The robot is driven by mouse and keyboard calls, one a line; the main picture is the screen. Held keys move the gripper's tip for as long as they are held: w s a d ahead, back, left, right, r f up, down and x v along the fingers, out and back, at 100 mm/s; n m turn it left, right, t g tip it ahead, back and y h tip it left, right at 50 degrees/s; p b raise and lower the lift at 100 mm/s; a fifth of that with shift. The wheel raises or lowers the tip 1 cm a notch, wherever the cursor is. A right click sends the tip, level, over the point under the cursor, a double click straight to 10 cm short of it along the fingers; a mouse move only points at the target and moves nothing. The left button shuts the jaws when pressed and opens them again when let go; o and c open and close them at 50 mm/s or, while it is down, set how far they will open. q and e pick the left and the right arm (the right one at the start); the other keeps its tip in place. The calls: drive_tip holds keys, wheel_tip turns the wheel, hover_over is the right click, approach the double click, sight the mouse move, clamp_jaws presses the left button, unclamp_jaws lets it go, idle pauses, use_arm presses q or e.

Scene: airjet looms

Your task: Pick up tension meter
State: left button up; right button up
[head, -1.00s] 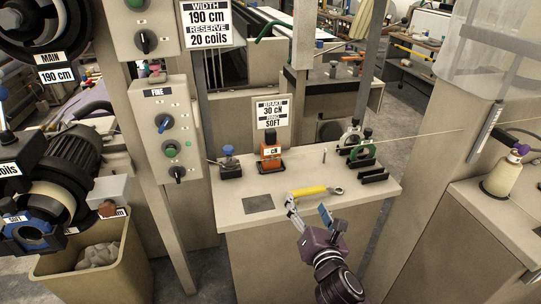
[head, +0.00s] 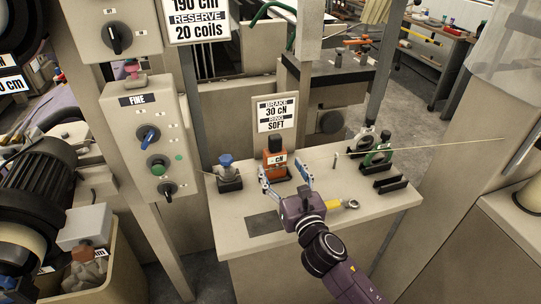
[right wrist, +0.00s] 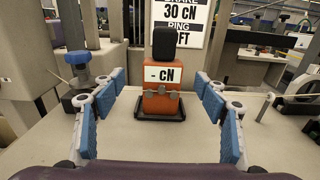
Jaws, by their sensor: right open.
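The tension meter (head: 277,160) is an orange box with a black top and a "- cN" label. It stands upright in a low black tray on the beige bench top. In the right wrist view the meter (right wrist: 162,90) is straight ahead, centred between the fingers. My right gripper (head: 284,178) is open, with blue finger pads on either side, just in front of the meter. In the right wrist view the open fingers (right wrist: 158,105) are nearer than the meter and do not touch it. My left gripper is not in view.
A yellow-handled wrench (head: 340,204) lies partly behind my right gripper. A blue-topped device (head: 228,172) stands left of the meter. Black and green clamp stands (head: 377,155) are at the right, with a thin yarn line crossing there. A sign (head: 275,114) stands behind.

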sight(277, 155)
drive_tip(key=shift+w+a, duration=0.1)
drive_tip(key=shift+w, duration=0.1)
drive_tip(key=shift+w+r, duration=0.2)
drive_tip(key=shift+w, duration=0.05)
drive_tip(key=shift+w+a+r, duration=0.1)
drive_tip(key=shift+w+a, duration=0.15)
drive_tip(key=shift+w, duration=0.3)
drive_tip(key=x, duration=0.4)
drive_tip(key=shift+w+d+r, duration=0.1)
drive_tip(key=shift+w+d, duration=0.05)
drive_tip(key=shift+w, duration=0.5)
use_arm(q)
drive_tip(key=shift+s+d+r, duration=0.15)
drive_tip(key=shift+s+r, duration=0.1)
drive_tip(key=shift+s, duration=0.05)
use_arm(e)
drive_tip(key=shift+c, duration=0.4)
drive_tip(key=c, duration=1.3)
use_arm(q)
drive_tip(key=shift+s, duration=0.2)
use_arm(e)
drive_tip(key=shift+r, duration=0.1)
drive_tip(key=c, duration=0.3)
